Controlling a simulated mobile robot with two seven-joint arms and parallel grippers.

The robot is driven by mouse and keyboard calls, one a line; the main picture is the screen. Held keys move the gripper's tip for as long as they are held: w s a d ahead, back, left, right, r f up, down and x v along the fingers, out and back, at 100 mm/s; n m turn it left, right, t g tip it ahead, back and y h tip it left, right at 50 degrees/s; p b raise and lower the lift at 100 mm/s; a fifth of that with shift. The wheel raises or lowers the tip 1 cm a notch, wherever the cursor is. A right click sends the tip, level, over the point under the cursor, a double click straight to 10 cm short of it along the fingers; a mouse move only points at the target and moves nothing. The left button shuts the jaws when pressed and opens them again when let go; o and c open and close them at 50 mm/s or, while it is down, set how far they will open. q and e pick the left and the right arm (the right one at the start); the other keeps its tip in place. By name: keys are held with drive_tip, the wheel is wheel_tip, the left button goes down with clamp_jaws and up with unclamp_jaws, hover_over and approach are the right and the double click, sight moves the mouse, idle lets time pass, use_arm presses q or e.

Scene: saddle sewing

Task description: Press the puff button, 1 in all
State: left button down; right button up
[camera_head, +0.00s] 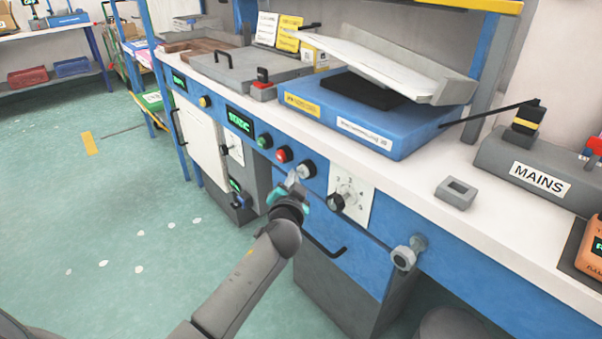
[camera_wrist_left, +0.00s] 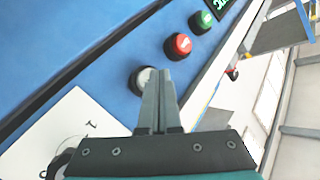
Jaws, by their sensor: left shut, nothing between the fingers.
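A row of push buttons sits on the blue front panel of the bench. The green button (camera_head: 265,141), the red button (camera_head: 284,154) and a pale-capped button with a dark ring (camera_head: 306,169) show in the head view. No label names the puff button legibly. My left gripper (camera_head: 293,179) is shut and empty, just in front of and left of the pale button. In the left wrist view its closed fingers (camera_wrist_left: 158,75) partly overlap the right edge of the pale button (camera_wrist_left: 140,78). The red button (camera_wrist_left: 178,46) and green button (camera_wrist_left: 201,22) lie beyond. Contact cannot be told.
A rotary dial (camera_head: 337,201) on a white plate is right of the buttons, with a drawer handle (camera_head: 326,249) below. A grey knob (camera_head: 404,256) sticks out further right. A blue box (camera_head: 365,121) and a MAINS unit (camera_head: 540,178) stand on the bench top.

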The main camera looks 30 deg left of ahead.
idle(0.3)
use_arm(q)
drive_tip(key=shift+w+d, duration=0.2)
drive_tip(key=shift+w, duration=0.35)
idle(0.4)
drive_tip(key=shift+s, duration=0.1)
drive_tip(key=shift+s+a, duration=0.35)
drive_tip(key=shift+s, duration=0.5)
